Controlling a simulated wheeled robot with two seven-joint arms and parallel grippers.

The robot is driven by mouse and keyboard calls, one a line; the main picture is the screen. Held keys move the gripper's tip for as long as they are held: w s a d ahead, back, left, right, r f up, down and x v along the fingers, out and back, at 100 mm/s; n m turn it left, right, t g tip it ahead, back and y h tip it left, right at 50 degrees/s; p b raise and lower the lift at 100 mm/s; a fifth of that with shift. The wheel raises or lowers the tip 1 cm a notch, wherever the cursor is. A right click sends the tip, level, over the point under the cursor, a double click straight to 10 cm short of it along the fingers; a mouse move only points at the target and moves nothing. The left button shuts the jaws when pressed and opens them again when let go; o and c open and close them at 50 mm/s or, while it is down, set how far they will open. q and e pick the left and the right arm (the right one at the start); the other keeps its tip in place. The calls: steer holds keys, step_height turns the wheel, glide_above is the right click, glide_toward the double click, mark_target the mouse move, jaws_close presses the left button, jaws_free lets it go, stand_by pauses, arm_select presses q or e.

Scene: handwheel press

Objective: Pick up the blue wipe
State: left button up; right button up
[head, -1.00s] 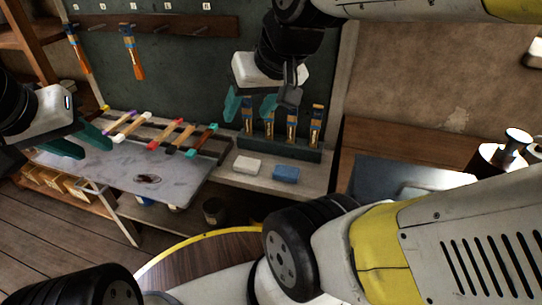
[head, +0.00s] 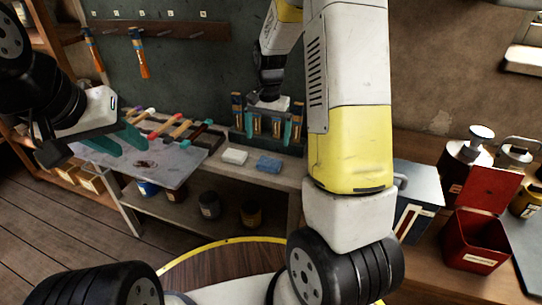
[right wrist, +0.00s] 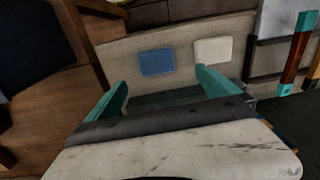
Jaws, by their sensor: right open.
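The blue wipe (head: 269,164) lies flat on the pale bench ledge, to the right of a white wipe (head: 234,157). In the right wrist view the blue wipe (right wrist: 156,62) shows whole, beyond the fingertips and between their lines, with the white wipe (right wrist: 213,50) to its right. My right gripper (head: 269,137) is open and empty, pointing down in front of the tool rack; its teal fingers also show in the right wrist view (right wrist: 161,77). It is apart from the blue wipe. My left gripper (head: 134,150) is open and empty over the grey board at the left.
A rack of upright orange-and-blue tools (head: 254,125) stands behind the wipes. Several coloured-end bars (head: 175,128) lie left of them. A grey board (head: 165,170) juts out at the left. A red bin (head: 477,242) and metal cans stand on the right bench. Jars sit on the lower shelf.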

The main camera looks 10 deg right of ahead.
mark_target(269, 162)
steer(key=shift+w+d+f, duration=0.1)
steer(key=shift+d+f, duration=0.15)
steer(key=shift+f, duration=0.4)
steer(key=shift+d+f, duration=0.2)
steer(key=shift+f, duration=0.4)
steer(key=f, duration=0.8)
steer(key=shift+a, duration=0.25)
steer(key=shift+r, duration=0.1)
steer(key=shift+c, duration=0.2)
steer(key=c, duration=1.4)
